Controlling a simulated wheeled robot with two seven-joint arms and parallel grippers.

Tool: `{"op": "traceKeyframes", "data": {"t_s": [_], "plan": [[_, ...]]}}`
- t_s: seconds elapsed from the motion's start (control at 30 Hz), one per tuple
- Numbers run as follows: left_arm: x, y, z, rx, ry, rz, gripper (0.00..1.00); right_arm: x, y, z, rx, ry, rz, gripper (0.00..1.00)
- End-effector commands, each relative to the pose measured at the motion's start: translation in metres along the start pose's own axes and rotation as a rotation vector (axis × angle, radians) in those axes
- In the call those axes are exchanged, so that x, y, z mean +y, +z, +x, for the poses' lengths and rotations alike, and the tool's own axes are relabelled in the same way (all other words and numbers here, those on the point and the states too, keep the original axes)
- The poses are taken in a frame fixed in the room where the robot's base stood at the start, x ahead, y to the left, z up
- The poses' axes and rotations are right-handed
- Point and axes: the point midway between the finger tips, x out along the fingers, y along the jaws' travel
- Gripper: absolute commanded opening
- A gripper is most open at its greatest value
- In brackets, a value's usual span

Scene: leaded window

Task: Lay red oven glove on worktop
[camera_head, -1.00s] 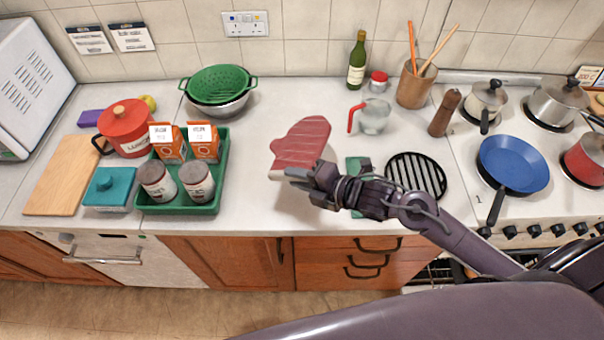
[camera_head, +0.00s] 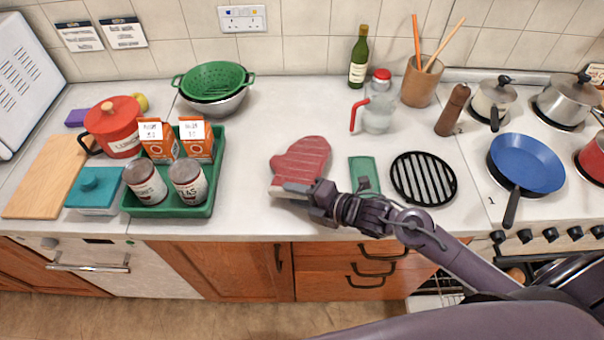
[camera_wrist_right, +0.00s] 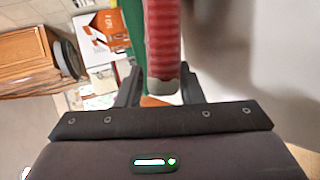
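The red oven glove (camera_head: 303,160) is over the worktop (camera_head: 240,140) near its front edge, roughly flat with its pale cuff towards the front. My right gripper (camera_head: 296,188) is at the cuff end. In the right wrist view the glove (camera_wrist_right: 163,40) runs edge-on between the two fingers of the right gripper (camera_wrist_right: 160,88), which look closed on its cuff. A strip of shade lies beside it there; I cannot tell whether its underside touches the worktop. My left gripper is not in view.
A green tray (camera_head: 170,211) with tins and cartons stands to the left. A green cloth-like piece (camera_head: 363,172) and a black round trivet (camera_head: 423,179) lie to the right. A glass jug (camera_head: 378,115) stands behind. Worktop between tray and glove is clear.

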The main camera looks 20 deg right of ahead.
Motion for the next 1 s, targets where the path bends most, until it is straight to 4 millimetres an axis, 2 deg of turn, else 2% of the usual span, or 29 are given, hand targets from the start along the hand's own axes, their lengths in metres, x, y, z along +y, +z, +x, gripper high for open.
{"op": "traceKeyframes", "data": {"t_s": [0.37,1.0], "plan": [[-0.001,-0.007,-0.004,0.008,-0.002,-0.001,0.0,0.001,0.0,-0.005,-0.001,-0.002,0.0,0.38],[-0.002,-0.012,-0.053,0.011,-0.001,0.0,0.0,0.002,0.0,-0.078,0.0,-0.003,0.0,0.38]]}}
